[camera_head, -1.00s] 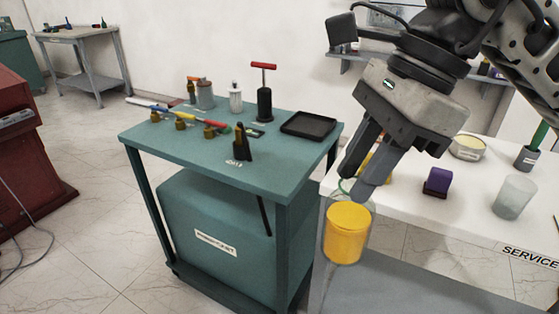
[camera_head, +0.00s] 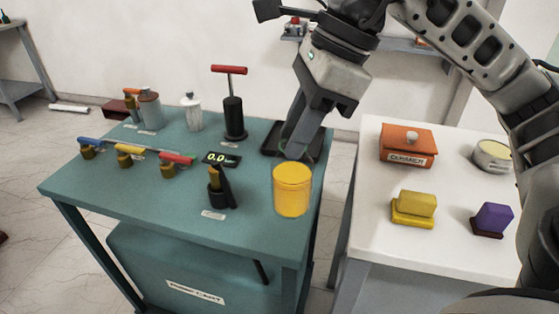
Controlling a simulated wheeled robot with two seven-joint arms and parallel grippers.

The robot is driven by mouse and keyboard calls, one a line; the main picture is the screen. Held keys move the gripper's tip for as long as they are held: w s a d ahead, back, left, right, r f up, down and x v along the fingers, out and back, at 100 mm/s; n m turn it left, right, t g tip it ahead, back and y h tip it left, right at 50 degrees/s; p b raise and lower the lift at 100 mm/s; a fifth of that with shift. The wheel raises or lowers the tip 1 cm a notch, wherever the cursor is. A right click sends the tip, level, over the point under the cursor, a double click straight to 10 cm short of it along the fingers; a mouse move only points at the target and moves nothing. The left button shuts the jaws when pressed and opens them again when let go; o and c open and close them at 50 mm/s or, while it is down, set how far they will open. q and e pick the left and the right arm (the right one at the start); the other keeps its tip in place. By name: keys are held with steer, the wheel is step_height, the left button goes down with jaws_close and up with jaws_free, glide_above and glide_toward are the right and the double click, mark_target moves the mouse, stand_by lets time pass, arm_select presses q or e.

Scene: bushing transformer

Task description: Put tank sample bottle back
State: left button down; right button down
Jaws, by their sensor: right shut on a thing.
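The tank sample bottle (camera_head: 292,190) is a clear jar filled with yellow liquid. My right gripper (camera_head: 294,152) points down and is shut on the top of the bottle, holding it upright over the right front part of the teal cart (camera_head: 150,196). I cannot tell whether the bottle's base touches the cart top. A black tray (camera_head: 272,140) lies on the cart just behind the bottle, partly hidden by the gripper fingers. My left gripper is not in view.
On the cart stand a red-handled pump (camera_head: 233,118), a small 0.0 display (camera_head: 221,158), a black holder (camera_head: 222,188) and a row of coloured valves (camera_head: 128,152). The white table (camera_head: 370,190) at right bears an orange box (camera_head: 408,146), yellow block (camera_head: 414,207) and purple block (camera_head: 492,219).

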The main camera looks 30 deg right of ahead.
arm_select(q)
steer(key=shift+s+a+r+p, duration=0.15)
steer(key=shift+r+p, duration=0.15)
steer(key=shift+p, duration=0.45)
arm_select(e)
steer(key=w+d+f, duration=0.3)
steer(key=w+f, duration=0.5)
steer(key=f, duration=0.2)
steer(key=shift+d+f, duration=0.35)
steer(key=shift+f+b, duration=0.25)
steer(key=shift+b, duration=0.05)
steer(key=c, duration=1.3)
jaws_free()
steer(key=shift+r, duration=0.1)
steer(key=shift+o, duration=1)
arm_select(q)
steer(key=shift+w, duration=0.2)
